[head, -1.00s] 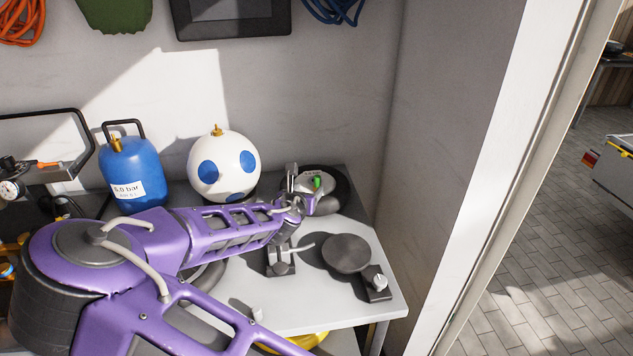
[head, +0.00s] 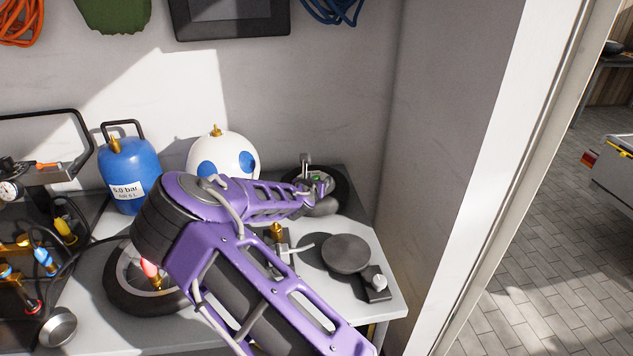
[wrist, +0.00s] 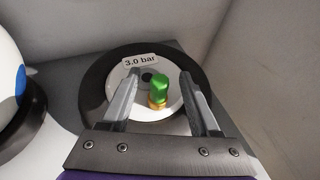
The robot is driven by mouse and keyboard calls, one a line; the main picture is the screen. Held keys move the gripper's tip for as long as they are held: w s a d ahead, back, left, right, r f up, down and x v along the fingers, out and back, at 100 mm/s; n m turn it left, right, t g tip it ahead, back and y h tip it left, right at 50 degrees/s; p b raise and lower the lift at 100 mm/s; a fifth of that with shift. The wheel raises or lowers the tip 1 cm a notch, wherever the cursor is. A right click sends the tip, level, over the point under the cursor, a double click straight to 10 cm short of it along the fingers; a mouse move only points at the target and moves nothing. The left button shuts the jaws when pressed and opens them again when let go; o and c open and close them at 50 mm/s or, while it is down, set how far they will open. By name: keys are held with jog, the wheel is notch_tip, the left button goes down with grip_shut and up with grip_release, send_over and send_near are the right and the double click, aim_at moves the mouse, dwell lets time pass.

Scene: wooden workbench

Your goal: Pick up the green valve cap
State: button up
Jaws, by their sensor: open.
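The green valve cap (wrist: 160,87) sits on a brass valve stem (wrist: 157,103) in the middle of a wheel in the wrist view. It shows as a small green spot in the head view (head: 316,178). My gripper (wrist: 158,84) is open, with one finger on each side of the cap in the picture and visible space on both sides. I cannot tell from the wrist view how far the fingertips are above the wheel. In the head view my gripper (head: 313,178) is over the wheel at the back right of the bench, and my arm partly hides it.
Walls stand behind and to the right. A round dark plate (head: 346,253) lies in front.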

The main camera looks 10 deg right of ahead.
grip_shut()
dwell(0.3)
